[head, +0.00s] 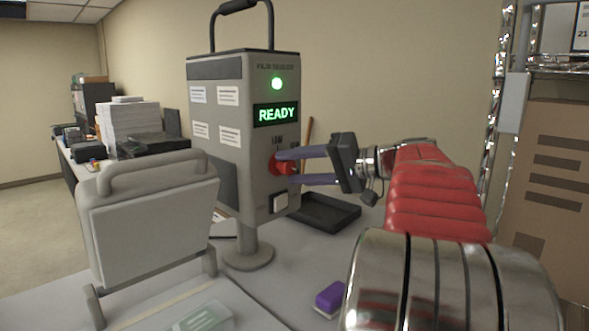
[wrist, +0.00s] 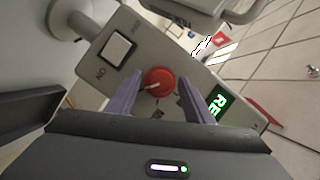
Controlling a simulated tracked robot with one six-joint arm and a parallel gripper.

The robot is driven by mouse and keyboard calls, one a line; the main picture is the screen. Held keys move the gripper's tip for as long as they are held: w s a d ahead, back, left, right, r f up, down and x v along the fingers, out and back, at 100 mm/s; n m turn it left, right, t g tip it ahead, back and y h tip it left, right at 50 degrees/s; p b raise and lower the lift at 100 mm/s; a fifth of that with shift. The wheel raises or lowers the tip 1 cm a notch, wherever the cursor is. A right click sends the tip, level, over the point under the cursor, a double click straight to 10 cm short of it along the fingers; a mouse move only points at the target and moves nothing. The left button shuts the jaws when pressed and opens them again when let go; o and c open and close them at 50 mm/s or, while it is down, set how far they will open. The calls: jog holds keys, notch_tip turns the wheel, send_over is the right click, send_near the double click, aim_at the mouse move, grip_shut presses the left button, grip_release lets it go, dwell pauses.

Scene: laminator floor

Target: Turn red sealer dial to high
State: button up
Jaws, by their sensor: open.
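The grey sealer (head: 217,150) stands upright on a round foot on the table, with a lit green lamp and a screen (head: 276,114) reading READY. Its red dial (head: 281,164) is on the front panel below the screen; it also shows whole in the wrist view (wrist: 158,81). My gripper (head: 287,168) is in front of the panel, its two purple fingers reaching to the dial. In the wrist view my gripper (wrist: 160,95) is open, with one finger on each side of the dial. I cannot tell whether the fingers touch it. The dial's pointer setting is not readable.
A white square button (head: 280,202) is below the dial. A black tray (head: 325,212) lies behind the sealer's right side. A purple-and-white block (head: 330,298) lies on the table near my arm. A grey hinged device (head: 155,220) stands at front left. Metal shelving is at the right.

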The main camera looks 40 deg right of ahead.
jog(key=shift+s, duration=0.1)
jog(key=v, duration=1.1)
jog(key=shift+s+d, duration=0.25)
jog(key=shift+s, duration=0.1)
jog(key=shift+s, duration=0.1)
dwell(0.4)
